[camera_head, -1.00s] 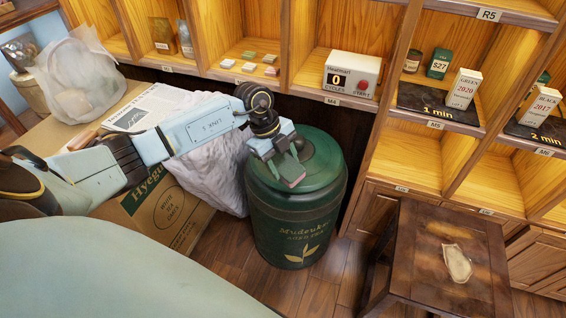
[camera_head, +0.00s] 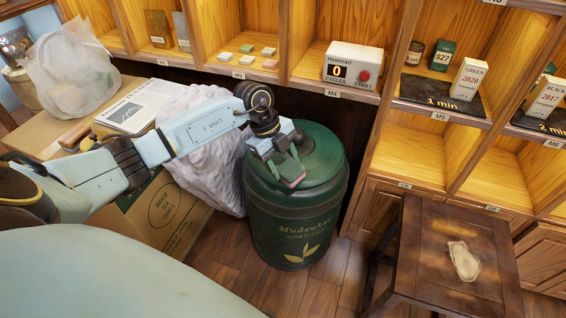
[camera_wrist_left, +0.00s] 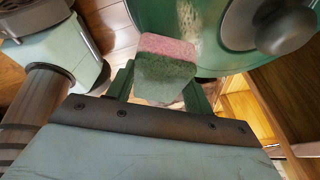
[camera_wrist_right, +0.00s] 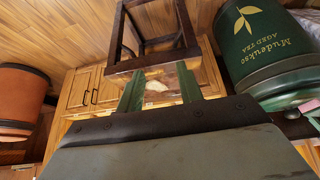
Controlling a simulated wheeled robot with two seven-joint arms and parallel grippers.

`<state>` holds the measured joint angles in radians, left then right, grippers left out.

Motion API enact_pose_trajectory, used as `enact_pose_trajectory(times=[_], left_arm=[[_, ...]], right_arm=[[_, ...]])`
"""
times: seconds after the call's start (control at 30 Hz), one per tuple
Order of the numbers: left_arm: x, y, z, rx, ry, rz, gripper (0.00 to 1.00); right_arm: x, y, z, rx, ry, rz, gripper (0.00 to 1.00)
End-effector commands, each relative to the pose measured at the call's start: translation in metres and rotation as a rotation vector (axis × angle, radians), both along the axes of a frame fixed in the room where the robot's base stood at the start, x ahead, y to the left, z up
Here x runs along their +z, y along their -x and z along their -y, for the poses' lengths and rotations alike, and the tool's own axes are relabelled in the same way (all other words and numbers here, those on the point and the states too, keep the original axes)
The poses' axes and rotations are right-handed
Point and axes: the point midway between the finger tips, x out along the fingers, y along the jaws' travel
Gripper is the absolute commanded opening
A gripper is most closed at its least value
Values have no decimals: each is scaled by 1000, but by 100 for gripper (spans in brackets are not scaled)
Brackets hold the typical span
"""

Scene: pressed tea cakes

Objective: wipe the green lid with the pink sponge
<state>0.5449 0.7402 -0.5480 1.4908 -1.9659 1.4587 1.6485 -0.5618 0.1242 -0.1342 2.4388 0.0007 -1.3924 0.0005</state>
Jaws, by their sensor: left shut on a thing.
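The green lid (camera_head: 318,165) tops a large dark green tea canister (camera_head: 290,225) in the head view. My left gripper (camera_head: 285,172) is over the near left part of the lid. It is shut on the pink sponge (camera_wrist_left: 166,47), which has a pink edge and a green face in the left wrist view. The sponge is at the lid's rim; I cannot tell whether it touches. A pale smudge (camera_wrist_left: 188,22) marks the lid beside its grey knob (camera_wrist_left: 285,25). My right gripper (camera_wrist_right: 158,80) is open and empty in the right wrist view.
A wooden stool (camera_head: 425,240) with a pale patch (camera_head: 463,260) stands right of the canister. Shelves behind hold a heating box (camera_head: 352,65) and tea boxes. A cardboard box (camera_head: 165,215) and a white sack (camera_head: 215,150) stand left of the canister.

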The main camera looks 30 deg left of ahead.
Motion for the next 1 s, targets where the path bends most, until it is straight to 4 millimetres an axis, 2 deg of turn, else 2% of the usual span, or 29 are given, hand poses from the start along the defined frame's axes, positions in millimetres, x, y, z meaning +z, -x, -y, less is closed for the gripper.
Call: enact_pose_trajectory(times=[0.3,0.5,1.0], left_arm=[[-9,-2,0,0,0,1,33],[-12,-2,-1,0,0,1,33],[-13,-3,-1,0,0,1,33]], right_arm=[[18,-30,-14,20,-48,192,36],[30,-43,-20,27,-71,284,36],[38,-49,-24,32,-84,335,36]])
